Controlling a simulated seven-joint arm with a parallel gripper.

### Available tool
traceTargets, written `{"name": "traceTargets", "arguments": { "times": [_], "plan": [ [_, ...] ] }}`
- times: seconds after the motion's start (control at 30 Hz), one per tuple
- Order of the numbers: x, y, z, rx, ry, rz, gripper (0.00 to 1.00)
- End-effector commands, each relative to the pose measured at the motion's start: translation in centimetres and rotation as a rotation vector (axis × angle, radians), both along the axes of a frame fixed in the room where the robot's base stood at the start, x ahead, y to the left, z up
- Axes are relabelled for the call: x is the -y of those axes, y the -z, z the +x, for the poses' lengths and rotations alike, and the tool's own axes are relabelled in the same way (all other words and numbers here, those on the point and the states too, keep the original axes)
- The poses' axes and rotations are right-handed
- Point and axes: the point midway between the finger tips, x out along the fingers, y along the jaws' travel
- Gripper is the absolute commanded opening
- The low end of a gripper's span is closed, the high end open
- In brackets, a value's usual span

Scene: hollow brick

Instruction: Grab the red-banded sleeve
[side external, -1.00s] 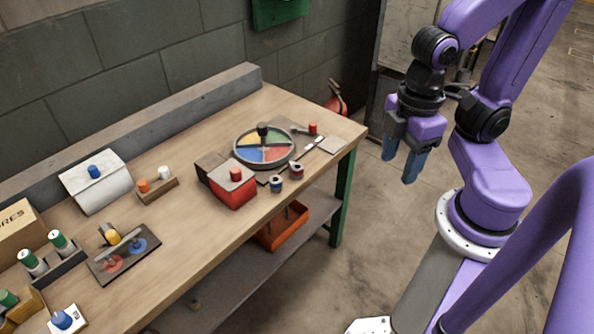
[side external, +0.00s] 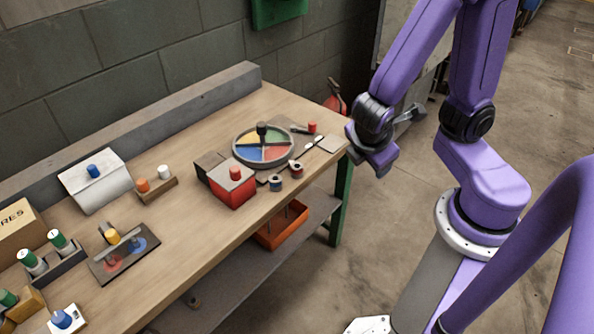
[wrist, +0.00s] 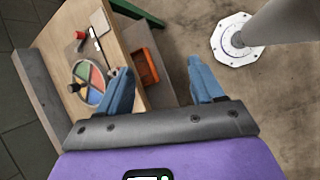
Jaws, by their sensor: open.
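The red-banded sleeve (side external: 296,169) appears to be the small pale, dark-centred piece with a red band near the bench's front edge in the side view. A similar blue-banded sleeve (side external: 276,183) stands just left of it. My gripper (side external: 378,156) is off the bench's right end, apart from both sleeves, its fingers barely visible there. In the wrist view my gripper (wrist: 158,66) is open with two blue fingers apart and nothing between them. I cannot make out the sleeves in the wrist view; the left finger covers part of the bench's front edge.
A colour-sectored dial (side external: 263,147) with a black knob stands behind the sleeves. A red box (side external: 234,188) is to their left. A red-tipped piece (side external: 312,128) lies behind, and an orange bin (side external: 282,226) sits on the lower shelf.

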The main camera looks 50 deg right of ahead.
Motion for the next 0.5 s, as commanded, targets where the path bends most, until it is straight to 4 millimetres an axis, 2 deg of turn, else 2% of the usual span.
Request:
{"name": "traceTargets", "arguments": {
  "times": [0.23, 0.5],
  "plan": [
    [0.8, 2.9, 4.3, 0.060, -0.193, -0.321, 0.67],
    [0.1, 6.2, 8.2, 0.104, -0.463, -0.582, 0.67]
  ]
}}
